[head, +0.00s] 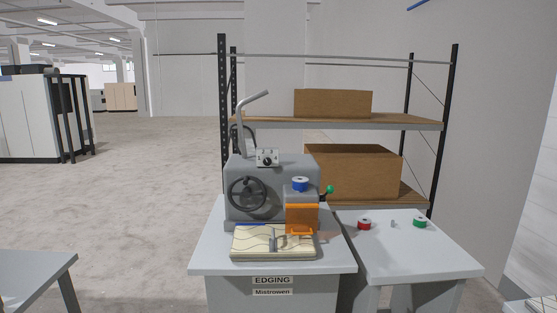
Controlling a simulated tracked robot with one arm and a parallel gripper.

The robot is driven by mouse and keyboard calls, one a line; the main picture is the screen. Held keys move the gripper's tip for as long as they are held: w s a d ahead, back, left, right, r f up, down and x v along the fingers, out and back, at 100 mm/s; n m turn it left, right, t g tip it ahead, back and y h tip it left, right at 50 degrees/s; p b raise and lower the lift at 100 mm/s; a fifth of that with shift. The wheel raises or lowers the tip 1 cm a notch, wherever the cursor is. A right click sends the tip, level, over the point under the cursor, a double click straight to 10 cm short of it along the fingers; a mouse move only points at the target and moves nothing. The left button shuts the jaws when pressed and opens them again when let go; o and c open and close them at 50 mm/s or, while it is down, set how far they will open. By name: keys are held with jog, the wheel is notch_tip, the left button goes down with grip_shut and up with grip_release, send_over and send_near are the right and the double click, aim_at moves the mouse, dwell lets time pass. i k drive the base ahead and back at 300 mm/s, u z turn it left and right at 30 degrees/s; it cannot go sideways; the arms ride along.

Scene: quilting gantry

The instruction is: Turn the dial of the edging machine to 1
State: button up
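The edging machine (268,178) is a grey block on a grey stand labelled "EDGING" (272,281). On its top front is a small light box with a dark round dial (267,160). The marks around the dial and its setting are too small to read. A dark handwheel (248,194) is on the machine's front left. A blue spool (300,184) sits at the right above an orange guard (302,217). A green-knobbed lever (328,190) sticks out at the right side. My gripper does not show in this view.
A patterned cloth piece (258,242) lies in front of the machine. A side table (410,252) at the right holds a red spool (364,224) and a green spool (420,221). A rack with brown boxes (352,172) stands behind. The floor at the left (150,190) is mostly clear.

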aim_at(267, 161)
jog(key=z, duration=0.05)
jog(key=i, duration=1.4)
jog(key=u, duration=0.05)
